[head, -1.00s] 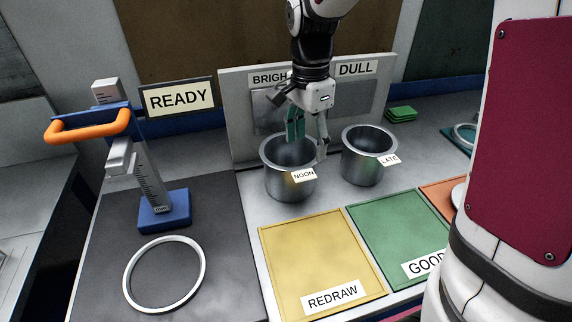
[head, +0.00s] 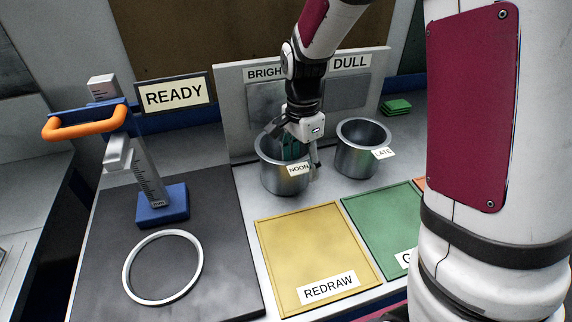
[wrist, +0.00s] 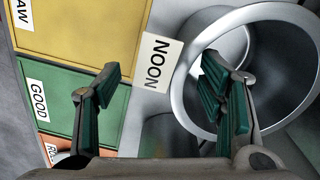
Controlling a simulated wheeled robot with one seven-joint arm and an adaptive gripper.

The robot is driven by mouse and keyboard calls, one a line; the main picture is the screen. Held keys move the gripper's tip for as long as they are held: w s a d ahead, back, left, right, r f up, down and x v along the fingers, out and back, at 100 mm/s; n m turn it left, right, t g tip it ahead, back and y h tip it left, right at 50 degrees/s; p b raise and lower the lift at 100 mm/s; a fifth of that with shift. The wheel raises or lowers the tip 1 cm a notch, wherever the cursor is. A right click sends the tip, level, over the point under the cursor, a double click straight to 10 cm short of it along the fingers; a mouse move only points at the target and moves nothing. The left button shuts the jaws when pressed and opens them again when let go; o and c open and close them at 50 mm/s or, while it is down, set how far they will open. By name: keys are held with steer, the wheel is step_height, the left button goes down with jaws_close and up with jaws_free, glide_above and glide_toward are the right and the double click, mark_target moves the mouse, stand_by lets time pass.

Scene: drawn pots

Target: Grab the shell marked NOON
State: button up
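The shell marked NOON (head: 281,181) is an open-topped grey metal pot standing upright, with a white NOON tag (head: 298,169) near its rim. My gripper (head: 303,160) reaches down at its rim, its fingers spread on either side of the pot's wall: one over the inside, one outside. In the wrist view my gripper (wrist: 162,72) is open, with the NOON tag between its fingers and the NOON shell (wrist: 285,75) under the right finger. I cannot tell whether a finger touches the wall. A similar pot marked LATE (head: 355,160) stands to the right.
A panel with BRIGHT and DULL labels (head: 349,63) stands behind the pots. In front lie a yellow REDRAW tray (head: 310,245) and a green GOOD tray (head: 385,225). At left are a blue gauge stand (head: 163,205), a white ring (head: 128,268) and a READY sign (head: 174,94).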

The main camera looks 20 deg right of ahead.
jaws_close()
steer(key=shift+r, duration=0.1)
steer(key=shift+w+r, duration=0.1)
steer(key=shift+r, duration=0.75)
steer(key=shift+s+d+r+b, duration=0.1)
steer(key=shift+s+r+b, duration=0.1)
steer(key=shift+r, duration=0.3)
steer(key=shift+s+d+r+b, duration=0.1)
steer(key=shift+s+r, duration=0.1)
steer(key=shift+r, duration=0.25)
steer(key=s+d, duration=0.2)
steer(key=s, duration=0.5)
steer(key=s+d+r, duration=0.1)
steer(key=s+d, duration=0.2)
steer(key=s, duration=0.4)
steer(key=shift+d+r, duration=0.15)
steer(key=shift+d, duration=0.15)
steer(key=shift+s, duration=0.1)
